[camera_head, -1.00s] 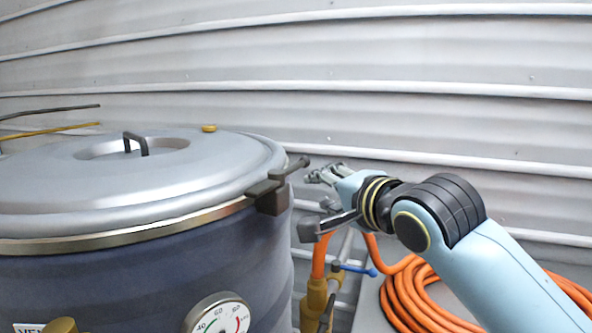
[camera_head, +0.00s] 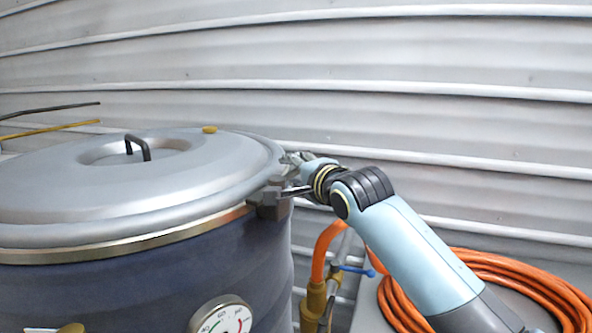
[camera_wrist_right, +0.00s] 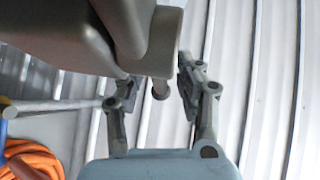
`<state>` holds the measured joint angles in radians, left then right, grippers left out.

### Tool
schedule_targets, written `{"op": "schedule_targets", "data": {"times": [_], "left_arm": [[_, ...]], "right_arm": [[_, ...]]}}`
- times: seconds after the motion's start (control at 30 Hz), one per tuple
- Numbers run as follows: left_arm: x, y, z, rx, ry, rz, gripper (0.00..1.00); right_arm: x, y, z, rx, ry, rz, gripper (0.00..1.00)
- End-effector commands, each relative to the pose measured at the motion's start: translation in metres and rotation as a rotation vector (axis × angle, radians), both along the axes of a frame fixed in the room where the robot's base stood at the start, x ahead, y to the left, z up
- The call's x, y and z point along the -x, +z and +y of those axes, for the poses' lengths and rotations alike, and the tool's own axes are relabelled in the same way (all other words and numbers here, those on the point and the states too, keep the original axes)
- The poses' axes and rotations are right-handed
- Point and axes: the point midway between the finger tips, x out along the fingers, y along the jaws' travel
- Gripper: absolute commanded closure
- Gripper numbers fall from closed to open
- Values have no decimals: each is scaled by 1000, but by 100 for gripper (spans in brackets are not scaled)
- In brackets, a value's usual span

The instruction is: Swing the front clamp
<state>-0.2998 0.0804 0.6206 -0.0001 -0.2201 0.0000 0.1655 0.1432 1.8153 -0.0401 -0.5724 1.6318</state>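The dark clamp (camera_head: 266,204) sits on the right side of the metal hopper's rim, below the edge of the grey lid (camera_head: 60,200). My right gripper (camera_head: 294,174) is at the clamp and covers its handle in the head view. In the right wrist view, the clamp's blocky end (camera_wrist_right: 163,42) and a short round pin lie between the fingers of my right gripper (camera_wrist_right: 157,88). The fingers are apart, one on each side; a gap shows beside the pin. Whether either finger touches the clamp is unclear. My left gripper is not in view.
A dial gauge (camera_head: 222,318) is on the hopper's dark wall (camera_head: 130,285). An orange hose (camera_head: 520,278) lies coiled at the lower right, beside a brass fitting with a blue-handled valve (camera_head: 355,270). A corrugated metal wall (camera_head: 420,120) stands behind.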

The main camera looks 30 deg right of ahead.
Motion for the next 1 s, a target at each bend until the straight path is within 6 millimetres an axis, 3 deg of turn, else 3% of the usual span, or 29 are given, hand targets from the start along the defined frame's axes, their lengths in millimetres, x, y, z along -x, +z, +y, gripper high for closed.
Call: {"op": "schedule_targets", "data": {"times": [0.17, 0.43, 1.0], "left_arm": [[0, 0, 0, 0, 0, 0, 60], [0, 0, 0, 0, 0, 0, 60], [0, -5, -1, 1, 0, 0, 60]], "right_arm": [[0, 0, 0, 0, 0, 0, 65], [0, -1, 0, 0, 0, 1, 100], [-3, -3, -1, -3, -11, 3, 100]]}}
